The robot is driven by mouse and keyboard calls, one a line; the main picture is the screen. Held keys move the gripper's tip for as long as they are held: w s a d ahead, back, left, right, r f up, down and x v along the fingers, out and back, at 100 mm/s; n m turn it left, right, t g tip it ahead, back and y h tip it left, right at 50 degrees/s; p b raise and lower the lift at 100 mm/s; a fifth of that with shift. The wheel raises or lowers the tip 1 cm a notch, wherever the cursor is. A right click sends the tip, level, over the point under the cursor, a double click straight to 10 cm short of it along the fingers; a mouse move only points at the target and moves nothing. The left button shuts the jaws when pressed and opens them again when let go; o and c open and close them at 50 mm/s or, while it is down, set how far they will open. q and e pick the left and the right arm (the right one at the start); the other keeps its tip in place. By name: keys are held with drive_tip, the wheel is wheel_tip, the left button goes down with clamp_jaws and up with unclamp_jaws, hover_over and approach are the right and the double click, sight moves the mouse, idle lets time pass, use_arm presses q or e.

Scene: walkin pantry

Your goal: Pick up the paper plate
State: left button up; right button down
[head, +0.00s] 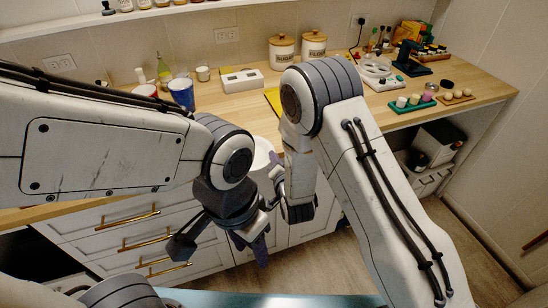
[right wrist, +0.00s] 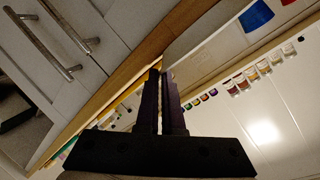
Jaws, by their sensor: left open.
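The white paper plate (head: 262,153) shows partly between my two arms at the counter's front edge; the arms hide much of it. In the right wrist view a pale flat surface that looks like the plate (right wrist: 205,38) runs out from the fingertips. My right gripper (head: 278,176) is at the plate's near right side. Its fingers (right wrist: 164,95) are almost together, with the plate's rim seemingly between them. My left gripper (head: 250,245) is open and empty, lower down in front of the cabinet drawers, apart from the plate.
The wooden counter (head: 237,98) carries a blue cup (head: 181,93), a white box (head: 242,79), two canisters (head: 281,52) and a green tray (head: 412,103). Drawers with brass handles (head: 128,217) lie below. The floor is clear at right.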

drive_tip(key=c, duration=1)
unclamp_jaws()
drive_tip(key=shift+d+f, duration=0.1)
drive_tip(key=p+v, duration=0.4)
drive_tip(key=v, duration=0.6)
drive_tip(key=shift+s+p, duration=0.2)
drive_tip(key=shift+p, duration=0.2)
